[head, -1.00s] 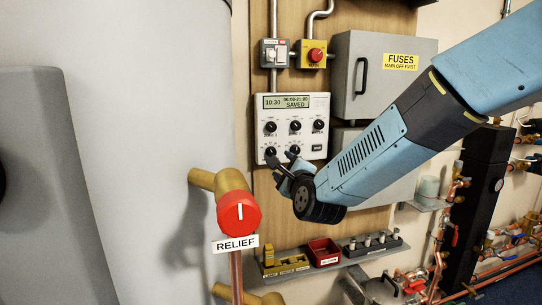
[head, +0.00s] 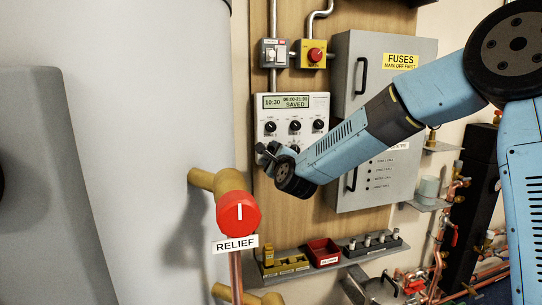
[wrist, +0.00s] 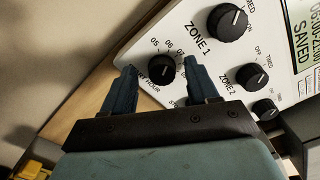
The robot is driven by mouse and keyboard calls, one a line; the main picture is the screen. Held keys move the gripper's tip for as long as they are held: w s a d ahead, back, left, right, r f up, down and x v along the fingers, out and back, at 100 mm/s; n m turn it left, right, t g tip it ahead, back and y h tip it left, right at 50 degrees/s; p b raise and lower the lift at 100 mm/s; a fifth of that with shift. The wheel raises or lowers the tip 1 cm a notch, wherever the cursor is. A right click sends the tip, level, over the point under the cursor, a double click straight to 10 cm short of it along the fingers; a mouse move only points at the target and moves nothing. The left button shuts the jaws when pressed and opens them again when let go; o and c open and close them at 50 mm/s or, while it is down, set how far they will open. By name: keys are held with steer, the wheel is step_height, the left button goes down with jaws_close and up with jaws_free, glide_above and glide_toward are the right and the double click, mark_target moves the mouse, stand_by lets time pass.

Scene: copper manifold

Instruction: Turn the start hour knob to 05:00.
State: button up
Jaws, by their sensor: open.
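The start hour knob (wrist: 161,69) is a small black dial on the white controller, with hour marks from 05 upward around it and "HOUR" printed below. A pale pointer line shows on it, but its exact reading is unclear. My gripper (wrist: 162,76) is open, with one finger on each side of the knob; I cannot tell whether either touches it. The controller (head: 264,112) hangs on the wooden board, its display (head: 287,101) showing 10:30 and SAVED. The wrist view shows 06:00-21:00 on the display (wrist: 304,35). In the head view my gripper (head: 266,153) covers the lower left knob.
Zone 1 (wrist: 227,22) and zone 2 (wrist: 251,76) knobs sit close right of my gripper in the wrist view. A red relief knob (head: 238,213) stands in front at lower left. A grey fuse cabinet (head: 385,75) is to the right; a shelf with a red bin (head: 322,252) is below.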

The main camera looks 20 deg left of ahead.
steer(key=c, duration=1)
steer(key=shift+a, duration=0.15)
steer(key=shift+f+n, duration=0.1)
steer(key=shift+n, duration=0.3)
steer(key=shift+f+n, duration=0.15)
steer(key=shift+n, duration=1.15)
steer(key=shift+f+n, duration=0.1)
steer(key=shift+n, duration=1.2)
